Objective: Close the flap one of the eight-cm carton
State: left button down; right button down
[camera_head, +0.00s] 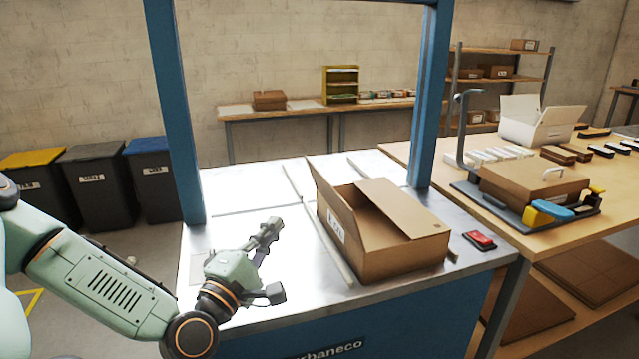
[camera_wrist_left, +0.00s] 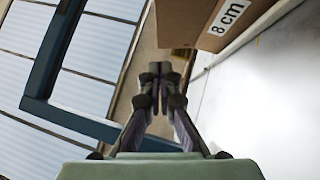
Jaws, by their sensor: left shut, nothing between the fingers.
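The brown eight-cm carton (camera_head: 400,258) sits on the metal-topped table. One long flap (camera_head: 400,208) slants inward over the opening at its right side. Another flap (camera_head: 328,195) stands up at the left end, and the opening between them shows the inside. My left gripper (camera_head: 272,228) is shut and empty, left of the carton and apart from it. In the left wrist view the shut fingers (camera_wrist_left: 160,75) are just below the carton's side (camera_wrist_left: 190,22), which bears the "8 cm" label (camera_wrist_left: 229,14). My right gripper is out of view.
A blue frame (camera_head: 178,110) rises around the metal table (camera_head: 240,300). A red device (camera_head: 480,240) lies right of the carton. A wooden table at right holds a clamp device with another box (camera_head: 535,188) and an open white box (camera_head: 535,125). The tabletop left of the carton is mostly clear.

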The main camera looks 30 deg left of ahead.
pick_arm(q)
jog(key=b, duration=0.6)
send_near(321, 177)
jog(key=shift+w+a, duration=1.25)
jog(key=shift+w, duration=0.8)
jog(key=shift+w+d+r+b, duration=0.4)
jog(key=shift+w+d+r, duration=0.1)
jog(key=shift+d, duration=0.15)
jog(key=shift+w+d, duration=0.1)
jog(key=shift+w, duration=0.3)
jog(key=shift+s+d, duration=0.1)
